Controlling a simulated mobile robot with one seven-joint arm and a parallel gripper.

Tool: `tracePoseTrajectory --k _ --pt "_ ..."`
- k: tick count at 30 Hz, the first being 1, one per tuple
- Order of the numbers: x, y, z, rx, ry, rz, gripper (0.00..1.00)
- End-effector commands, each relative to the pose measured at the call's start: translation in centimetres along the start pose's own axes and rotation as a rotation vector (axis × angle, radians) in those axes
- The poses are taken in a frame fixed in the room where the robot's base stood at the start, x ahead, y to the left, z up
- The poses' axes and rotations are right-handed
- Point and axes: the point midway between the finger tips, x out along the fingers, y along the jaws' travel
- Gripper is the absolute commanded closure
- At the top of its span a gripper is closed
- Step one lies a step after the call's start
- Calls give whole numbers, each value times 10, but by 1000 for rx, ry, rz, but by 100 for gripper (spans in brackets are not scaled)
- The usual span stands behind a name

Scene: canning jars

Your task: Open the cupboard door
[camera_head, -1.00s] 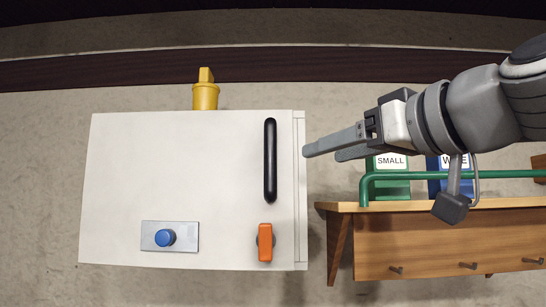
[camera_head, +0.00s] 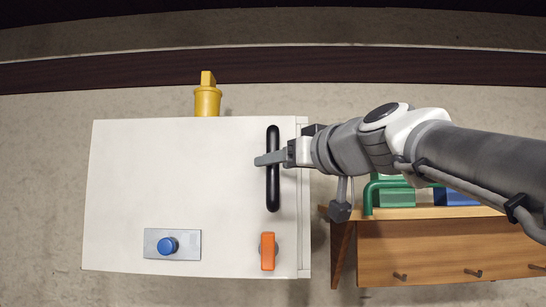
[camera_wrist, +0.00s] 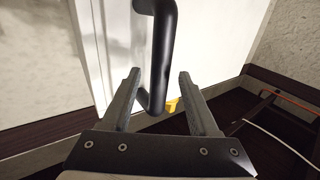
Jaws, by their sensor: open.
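The white cupboard (camera_head: 180,190) stands at the left in the head view, with its front facing me. Its black bar handle (camera_head: 273,190) is upright near the door's right edge. An orange latch (camera_head: 267,251) sits below the handle. My gripper (camera_head: 262,160) is at the handle's middle height and overlaps it in the head view. In the wrist view my gripper (camera_wrist: 158,85) is open, with the black handle (camera_wrist: 160,60) showing between its two fingers. I cannot tell whether a finger touches the handle. The door looks shut.
A blue knob on a grey plate (camera_head: 187,253) is at the cupboard's lower left. A yellow fitting (camera_head: 207,102) sticks out at its top. A wooden bench (camera_head: 430,250) with a green rail (camera_head: 367,200) and bins stands at the right, below my arm.

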Motion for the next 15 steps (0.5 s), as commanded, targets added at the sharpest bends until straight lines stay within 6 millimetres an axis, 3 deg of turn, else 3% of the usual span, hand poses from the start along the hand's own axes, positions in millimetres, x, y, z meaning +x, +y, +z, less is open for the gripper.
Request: tracePoseTrajectory --k 6,15 --pt "21 0 -1 -1 1 -1 39" --pt "24 0 0 -1 1 0 39"
